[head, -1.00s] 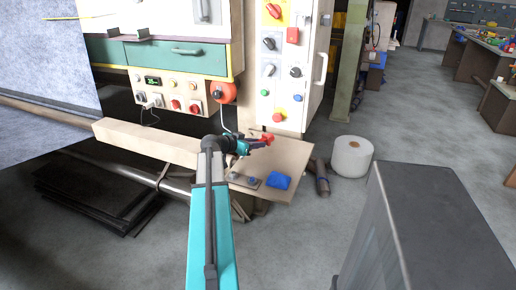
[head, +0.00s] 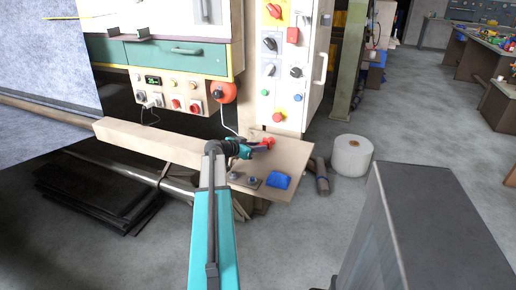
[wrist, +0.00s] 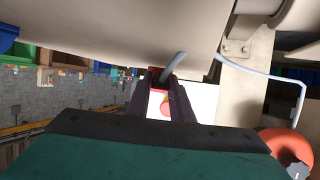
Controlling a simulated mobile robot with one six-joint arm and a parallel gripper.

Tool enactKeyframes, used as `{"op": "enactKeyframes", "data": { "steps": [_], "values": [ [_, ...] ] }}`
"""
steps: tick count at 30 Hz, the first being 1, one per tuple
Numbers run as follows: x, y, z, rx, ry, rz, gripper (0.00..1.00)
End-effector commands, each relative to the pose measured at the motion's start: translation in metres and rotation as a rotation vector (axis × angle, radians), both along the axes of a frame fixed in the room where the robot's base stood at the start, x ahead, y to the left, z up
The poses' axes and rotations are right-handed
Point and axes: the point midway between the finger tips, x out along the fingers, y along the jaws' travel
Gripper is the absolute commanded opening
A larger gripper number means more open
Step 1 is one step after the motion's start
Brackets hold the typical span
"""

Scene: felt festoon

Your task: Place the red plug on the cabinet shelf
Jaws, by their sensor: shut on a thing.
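The red plug (head: 268,141) is between the fingers of my gripper (head: 258,144), which is shut on it. In the wrist view the plug (wrist: 158,76) shows red between the dark fingers (wrist: 163,100), with a grey cord at its end. In the head view the plug appears over the back part of the light wooden shelf (head: 293,160) below the cabinet (head: 287,100). I cannot tell whether the plug touches the shelf. My gripper and arm hide part of the shelf's left side.
A red-orange round unit (head: 223,92) with a pale cord hangs left of the cabinet. A white roll (head: 352,156) stands on the floor to the right. The shelf's right part is bare.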

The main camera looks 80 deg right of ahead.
Motion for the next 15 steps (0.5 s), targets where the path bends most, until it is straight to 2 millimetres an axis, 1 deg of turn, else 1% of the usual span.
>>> {"op": "enactKeyframes", "data": {
  "steps": [3,15],
  "values": [
    [0.0000,0.0000,-0.0048,0.000,0.000,0.000,0.00],
    [-0.0003,0.0000,-0.0074,-0.001,0.000,0.000,0.00]
  ]
}}
